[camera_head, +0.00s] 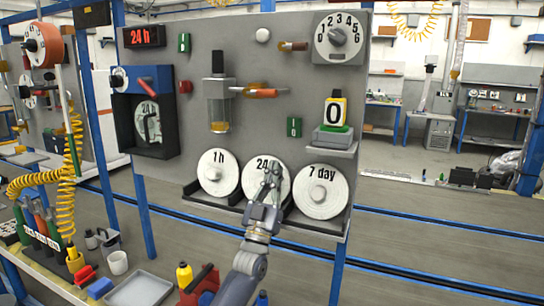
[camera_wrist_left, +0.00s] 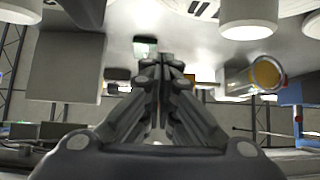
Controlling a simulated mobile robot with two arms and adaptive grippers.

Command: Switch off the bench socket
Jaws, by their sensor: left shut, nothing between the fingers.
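I cannot tell for sure which fitting on the grey panel (camera_head: 190,55) is the bench socket. A small green switch-like block (camera_head: 294,127) is on the panel above the dials, and another green block (camera_head: 184,43) is at the upper left. My left gripper (camera_head: 270,168) is shut and empty in front of the white 24 h disc (camera_head: 257,188), partly covering it; contact is unclear. In the left wrist view the shut fingers (camera_wrist_left: 160,62) point towards a small green block (camera_wrist_left: 145,46). My right gripper is not in view.
White 1 h (camera_head: 218,186) and 7 day (camera_head: 320,201) discs flank the 24 h disc. A numbered knob (camera_head: 337,38) is at the upper right. A shelf (camera_head: 333,148) holds a block marked 0 (camera_head: 335,110). A glass cylinder (camera_head: 217,105) and orange-handled valve (camera_head: 262,92) stick out.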

